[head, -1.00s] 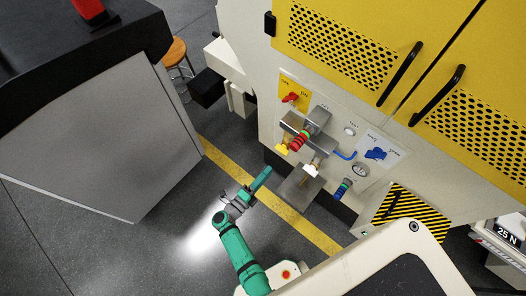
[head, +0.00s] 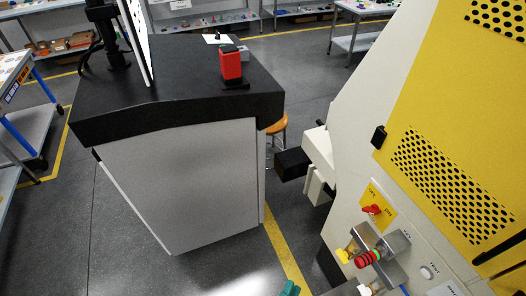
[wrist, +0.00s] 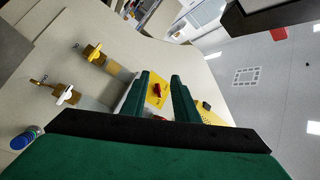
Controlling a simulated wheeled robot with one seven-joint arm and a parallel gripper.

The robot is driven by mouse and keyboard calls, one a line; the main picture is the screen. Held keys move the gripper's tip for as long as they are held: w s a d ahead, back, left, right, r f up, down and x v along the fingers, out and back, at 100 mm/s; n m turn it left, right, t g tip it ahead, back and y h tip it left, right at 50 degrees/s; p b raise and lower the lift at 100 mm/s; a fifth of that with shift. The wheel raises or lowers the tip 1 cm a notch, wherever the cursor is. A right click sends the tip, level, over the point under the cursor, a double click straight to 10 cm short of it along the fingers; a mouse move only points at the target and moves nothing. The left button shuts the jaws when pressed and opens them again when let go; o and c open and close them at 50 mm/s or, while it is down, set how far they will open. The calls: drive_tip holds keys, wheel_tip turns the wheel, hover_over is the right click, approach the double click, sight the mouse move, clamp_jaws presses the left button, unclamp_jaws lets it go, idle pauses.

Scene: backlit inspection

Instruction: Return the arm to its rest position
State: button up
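My gripper (wrist: 160,78) shows in the wrist view as two green fingers standing apart, with nothing between them that they touch. Past the fingers, in the distance, is a red switch on a yellow plate (wrist: 159,90). The red switch (head: 372,209) is on the front of the cream and yellow machine (head: 440,155), up and to the right of that green piece.
Valves with a yellow handle (wrist: 92,53) and a white handle (wrist: 65,95) stick out from the machine, left of my fingers in the wrist view. In the head view, a black-topped grey bench (head: 185,185) stands left, with an orange stool (head: 279,126) behind. Open floor lies between bench and machine.

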drive_tip(key=s+a+r+n+g+y, duration=0.1)
drive_tip(key=s+a+r+n+y, duration=0.3)
drive_tip(key=s+r+n, duration=0.2)
drive_tip(key=s+a+r+n+g+y, duration=0.1)
drive_tip(key=s+a+r+n+y, duration=0.3)
drive_tip(key=s+r+n, duration=0.3)
drive_tip(key=r+n+y, duration=0.1)
drive_tip(key=n, duration=0.3)
drive_tip(key=shift+a+r, duration=0.2)
drive_tip(key=shift+r, duration=0.1)
